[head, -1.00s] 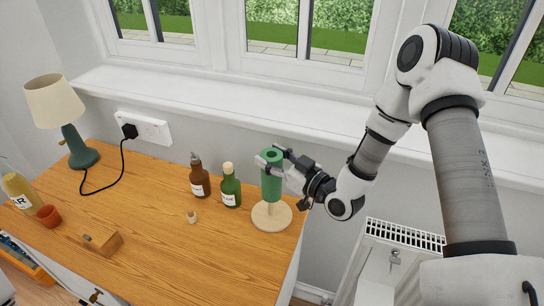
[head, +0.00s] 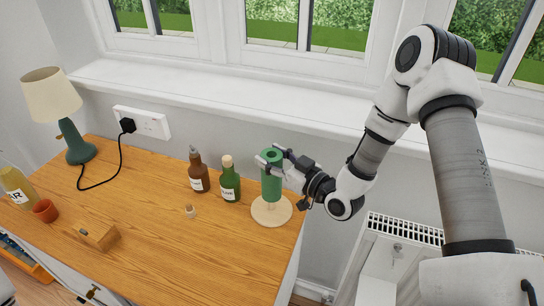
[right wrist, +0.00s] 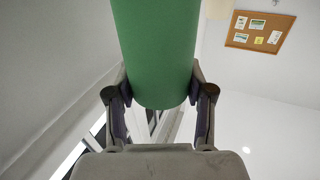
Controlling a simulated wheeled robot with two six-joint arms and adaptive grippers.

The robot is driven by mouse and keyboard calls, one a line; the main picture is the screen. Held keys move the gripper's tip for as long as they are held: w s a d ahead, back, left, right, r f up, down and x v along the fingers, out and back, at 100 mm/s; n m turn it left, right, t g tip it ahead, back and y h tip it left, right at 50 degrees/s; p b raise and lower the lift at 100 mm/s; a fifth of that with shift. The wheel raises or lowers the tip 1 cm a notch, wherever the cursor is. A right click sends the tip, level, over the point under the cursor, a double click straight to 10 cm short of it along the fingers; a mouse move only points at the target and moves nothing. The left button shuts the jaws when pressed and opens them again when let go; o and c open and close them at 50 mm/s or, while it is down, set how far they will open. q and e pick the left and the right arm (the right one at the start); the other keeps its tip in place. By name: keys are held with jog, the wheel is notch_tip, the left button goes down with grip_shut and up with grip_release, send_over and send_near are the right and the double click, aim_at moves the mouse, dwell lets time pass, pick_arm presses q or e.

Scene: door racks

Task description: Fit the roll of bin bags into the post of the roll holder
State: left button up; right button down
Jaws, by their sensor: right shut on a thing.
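The green roll of bin bags (head: 271,182) stands upright above the roll holder, whose pale round wooden base (head: 271,214) is at the right end of the desk. A short piece of pale post shows between the roll's lower end and the base, so the roll sits above the base. It lines up with the post and appears to be around it, though the overlap is hidden. My right gripper (head: 270,160) is shut on the roll near its top, from the right. The right wrist view shows the roll (right wrist: 158,50) between both fingers. My left gripper is out of view.
A green bottle (head: 230,184) and a brown bottle (head: 198,174) stand left of the holder, with a small corked vial (head: 190,211) in front. A wooden block (head: 97,235), terracotta pot (head: 45,210) and lamp (head: 53,95) are farther left. A radiator (head: 400,235) is at right.

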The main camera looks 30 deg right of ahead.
jog(key=shift+f+b, duration=2.15)
jog(key=shift+f, duration=0.45)
jog(key=shift+c, duration=1.7)
grip_release()
jog(key=v, duration=1.2)
